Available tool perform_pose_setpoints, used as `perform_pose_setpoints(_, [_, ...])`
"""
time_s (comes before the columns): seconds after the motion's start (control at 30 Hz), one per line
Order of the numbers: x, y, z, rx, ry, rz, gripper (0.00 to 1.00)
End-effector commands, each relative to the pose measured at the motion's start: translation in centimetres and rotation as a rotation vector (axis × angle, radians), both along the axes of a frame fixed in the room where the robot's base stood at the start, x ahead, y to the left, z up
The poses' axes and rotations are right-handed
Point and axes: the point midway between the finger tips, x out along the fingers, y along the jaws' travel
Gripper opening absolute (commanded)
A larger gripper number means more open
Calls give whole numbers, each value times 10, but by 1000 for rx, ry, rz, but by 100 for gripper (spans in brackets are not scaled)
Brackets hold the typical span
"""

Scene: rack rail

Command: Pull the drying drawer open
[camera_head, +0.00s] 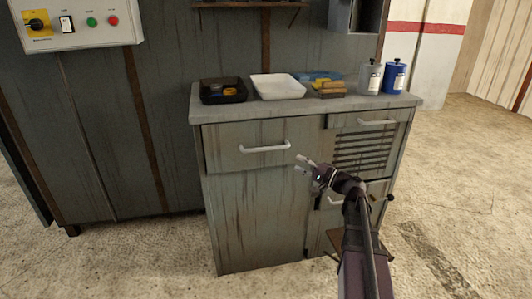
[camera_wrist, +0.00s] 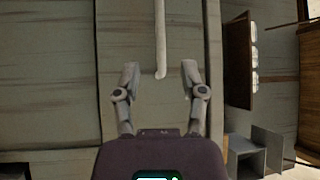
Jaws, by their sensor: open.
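A grey cabinet (camera_head: 255,225) has a wide upper-left drawer (camera_head: 222,150) with a white bar handle (camera_head: 265,149). The drawer looks closed. A slatted front (camera_head: 365,152) with another bar handle (camera_head: 377,122) above it is at the upper right. The pictures carry no label telling which is the drying drawer. My gripper (camera_head: 299,163) is open and empty, in front of the cabinet, right of and slightly below the left drawer's handle. In the wrist view, one end of a handle (camera_wrist: 160,40) lies ahead between the spread fingertips (camera_wrist: 160,68), apart from both.
The worktop (camera_head: 300,107) holds a black tray (camera_head: 222,97), a white tray (camera_head: 277,92), sponges (camera_head: 331,93) and two canisters, grey (camera_head: 370,84) and blue (camera_head: 394,83). A control box (camera_head: 75,27) hangs at upper left. The floor (camera_head: 130,255) in front is clear.

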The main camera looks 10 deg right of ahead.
Motion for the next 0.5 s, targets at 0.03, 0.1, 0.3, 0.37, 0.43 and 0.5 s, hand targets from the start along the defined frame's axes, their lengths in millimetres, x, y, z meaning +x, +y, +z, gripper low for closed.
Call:
perform_pose_setpoints(0.03, [0,0,0,-1,1,0,54])
perform_pose_setpoints(0.1, [0,0,0,-1,1,1,54])
perform_pose_setpoints(0.3, [2,2,0,-2,1,1,54])
perform_pose_setpoints(0.37, [3,3,1,-2,1,1,54])
perform_pose_setpoints(0.43, [6,6,1,-2,1,1,54])
perform_pose_setpoints(0.5, [10,10,2,-2,1,2,54])
